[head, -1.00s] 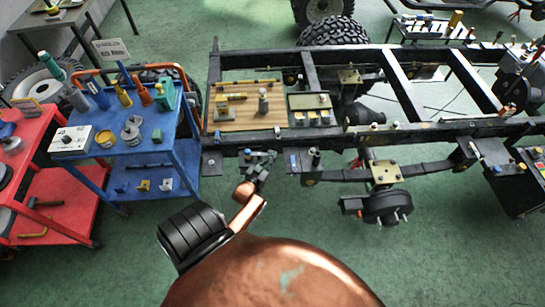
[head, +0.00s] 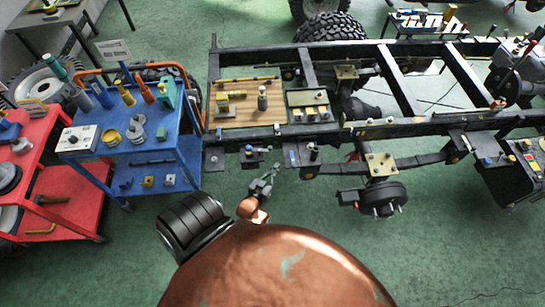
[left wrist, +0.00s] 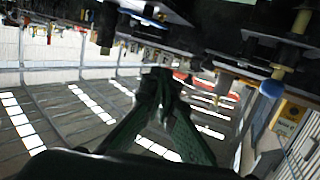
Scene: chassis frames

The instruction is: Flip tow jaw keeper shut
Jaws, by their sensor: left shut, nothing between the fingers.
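My left gripper (head: 274,170) is shut and empty, just in front of the near chassis rail (head: 350,131). In the left wrist view the fingers (left wrist: 160,88) meet with nothing between them. Small dark fittings (head: 252,154) stick out from the rail just beyond the gripper, and a bracket with a pin (head: 313,152) stands to their right. I cannot tell which of these is the tow jaw, or how its keeper lies. The gripper looks apart from these fittings. My right gripper is not in view.
A blue cart (head: 165,152) with tools stands left of the chassis, beside a red cart (head: 75,195). A wooden board (head: 235,112) with parts lies on the frame. A wheel hub (head: 382,196) hangs at right. In the wrist view, a blue-tipped part (left wrist: 271,88) is near.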

